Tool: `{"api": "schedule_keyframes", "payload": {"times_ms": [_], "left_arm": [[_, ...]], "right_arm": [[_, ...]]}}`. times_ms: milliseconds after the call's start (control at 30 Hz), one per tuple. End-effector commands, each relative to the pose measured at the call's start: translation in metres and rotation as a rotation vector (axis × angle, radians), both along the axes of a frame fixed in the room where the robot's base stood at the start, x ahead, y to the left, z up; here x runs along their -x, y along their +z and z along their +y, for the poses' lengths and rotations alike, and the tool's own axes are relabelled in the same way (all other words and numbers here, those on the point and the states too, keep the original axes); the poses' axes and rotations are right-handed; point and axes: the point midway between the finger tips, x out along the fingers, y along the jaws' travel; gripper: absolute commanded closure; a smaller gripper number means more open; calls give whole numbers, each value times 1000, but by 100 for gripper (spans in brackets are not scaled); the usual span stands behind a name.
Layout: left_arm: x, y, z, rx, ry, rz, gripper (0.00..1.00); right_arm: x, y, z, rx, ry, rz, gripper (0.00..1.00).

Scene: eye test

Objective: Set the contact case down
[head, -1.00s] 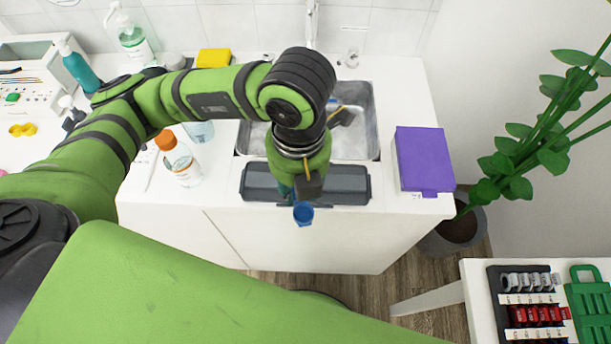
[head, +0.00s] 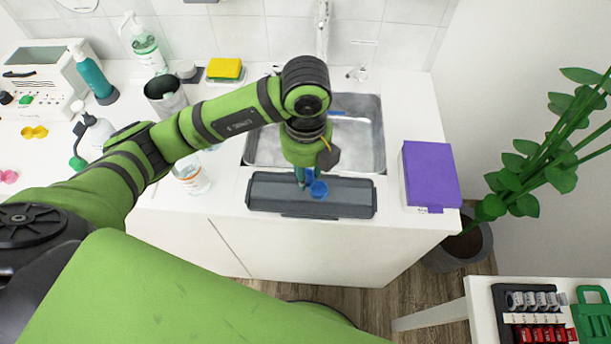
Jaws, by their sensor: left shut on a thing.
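The contact case (head: 318,189) shows as a small blue round piece at the tip of my left gripper (head: 308,180). My left gripper points down and is shut on it; the fingers are partly hidden by the wrist. The case appears over the dark grey tray (head: 267,196) at the counter's front edge. I cannot tell whether it touches the tray. My right gripper is not in view.
A metal sink (head: 362,150) lies behind the tray. A purple-topped box (head: 430,172) stands to the right. A white bottle (head: 96,130), a dark-rimmed cup (head: 168,98) and a yellow sponge (head: 225,68) stand left. A plant (head: 530,180) is at right.

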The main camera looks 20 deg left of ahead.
Motion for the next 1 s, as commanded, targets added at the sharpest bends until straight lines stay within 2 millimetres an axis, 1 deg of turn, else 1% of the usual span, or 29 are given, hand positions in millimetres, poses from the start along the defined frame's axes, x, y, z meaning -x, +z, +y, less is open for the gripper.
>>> {"api": "schedule_keyframes", "payload": {"times_ms": [67,167,300,433,500,700,867,900,933,1000], "left_arm": [[-7,-3,4,-2,2,-1,82],[-10,-8,5,-1,0,1,82],[-9,-27,5,-3,0,3,82],[-9,-42,5,-2,0,1,82],[-10,-45,4,0,-2,-2,82],[-10,-46,4,0,-2,-3,82],[-10,-51,4,0,-2,-3,82],[-10,-49,4,0,-2,-3,52],[-10,-49,4,0,-1,-3,44],[-10,-49,4,0,-1,-3,44]], "right_arm": [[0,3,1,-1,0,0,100],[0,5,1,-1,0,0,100],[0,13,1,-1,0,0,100],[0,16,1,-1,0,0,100],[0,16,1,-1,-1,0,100],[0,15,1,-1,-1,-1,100],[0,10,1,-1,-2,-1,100],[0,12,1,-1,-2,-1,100],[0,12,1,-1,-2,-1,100],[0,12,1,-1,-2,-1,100]]}}
